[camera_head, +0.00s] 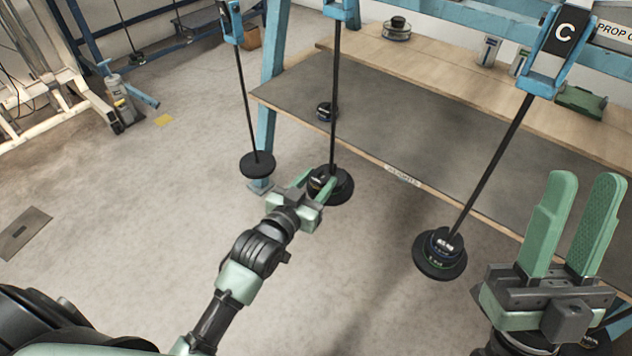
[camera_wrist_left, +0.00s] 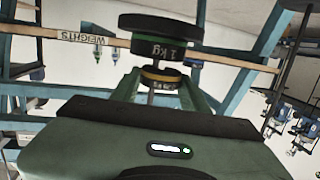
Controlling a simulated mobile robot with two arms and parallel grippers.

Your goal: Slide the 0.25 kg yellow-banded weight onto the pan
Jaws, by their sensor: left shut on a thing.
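My left gripper (camera_head: 317,181) is shut on the yellow-banded weight, at the middle hanging rod (camera_head: 334,90). In the left wrist view, which looks upside down, the yellow-banded weight (camera_wrist_left: 161,76) sits between the fingers, close to the rod; whether the rod is fully in its slot I cannot tell. A green-banded 1 kg weight (camera_wrist_left: 160,48) rests on the black pan (camera_wrist_left: 160,24), just under the held weight. The pan (camera_head: 344,194) also shows in the head view, partly hidden by the gripper. My right gripper (camera_head: 584,190) is open and empty at the right.
An empty pan (camera_head: 257,167) hangs to the left. The pan of hanger C (camera_head: 440,268), at the right, carries weights. One dark weight (camera_head: 326,111) lies on the grey bench mat (camera_head: 400,125); another stack (camera_head: 397,30) stands farther back. The floor nearby is clear.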

